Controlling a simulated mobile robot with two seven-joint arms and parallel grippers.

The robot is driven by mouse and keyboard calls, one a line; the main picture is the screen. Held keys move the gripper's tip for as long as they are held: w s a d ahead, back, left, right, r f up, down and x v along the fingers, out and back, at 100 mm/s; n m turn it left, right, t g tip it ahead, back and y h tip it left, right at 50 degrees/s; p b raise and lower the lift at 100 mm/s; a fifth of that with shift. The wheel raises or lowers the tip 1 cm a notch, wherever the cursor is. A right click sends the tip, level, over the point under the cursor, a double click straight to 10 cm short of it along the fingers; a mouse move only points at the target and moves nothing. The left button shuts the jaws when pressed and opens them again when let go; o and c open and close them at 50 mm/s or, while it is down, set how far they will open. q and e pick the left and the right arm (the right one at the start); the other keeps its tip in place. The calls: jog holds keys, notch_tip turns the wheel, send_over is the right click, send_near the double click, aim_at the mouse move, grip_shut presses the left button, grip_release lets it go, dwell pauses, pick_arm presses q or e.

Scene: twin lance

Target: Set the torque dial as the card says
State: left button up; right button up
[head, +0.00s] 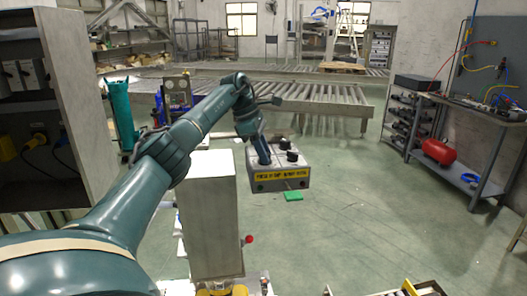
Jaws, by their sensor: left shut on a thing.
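A grey control box (265,186) with a yellow label strip (282,177) stands beyond a tall grey post. Two black knobs show on its top, one farther back (284,143) and one nearer (292,155). My left gripper (263,161) points down onto the left part of the box top and is shut on a dial there, which the gripper mostly hides. The label's words and any dial marks are too small to read. I cannot make out a card. My right gripper is not in view.
The tall grey post (210,215) stands close in front, with a red knob (249,239) on its right side. A green block (292,196) shows below the box. A shelf cart with a red tank (438,152) is at right. Open floor (350,225) lies between.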

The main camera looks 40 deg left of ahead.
pick_arm(q)
jog(key=shift+m+g, duration=0.4)
jog(key=shift+m, duration=0.5)
jog(key=o, duration=1)
